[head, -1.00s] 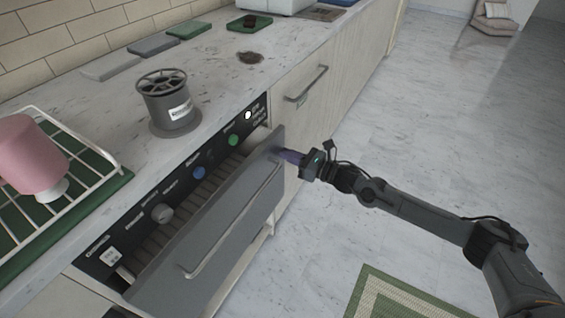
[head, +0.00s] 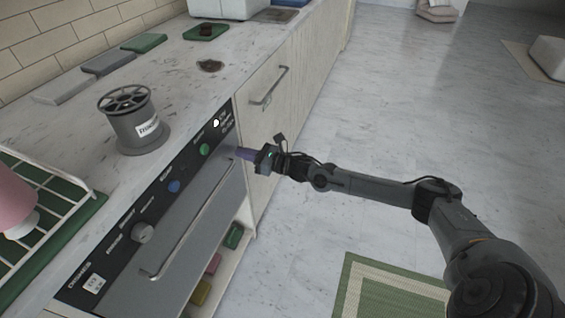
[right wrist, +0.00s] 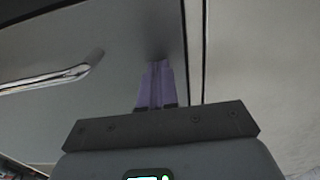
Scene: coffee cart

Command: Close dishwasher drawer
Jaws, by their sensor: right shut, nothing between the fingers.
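The dishwasher drawer (head: 198,207) is a grey front panel with a long bar handle (head: 192,222), under a black control panel with knobs and buttons. In the head view the panel sits close against the machine, with no open gap visible above it. My right gripper (head: 242,153) is shut and empty, with its purple fingertips at the panel's upper right corner. In the right wrist view the purple fingers (right wrist: 157,85) meet the grey panel (right wrist: 110,50), and the handle (right wrist: 55,78) shows at left. My left gripper is out of view.
A grey spool-shaped container (head: 130,122) and a white rack (head: 40,200) stand on the counter above. A drawer with a handle (head: 268,86) is to the right. Coloured items (head: 212,264) sit in an opening below the panel. The floor at right is clear around a green mat (head: 385,285).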

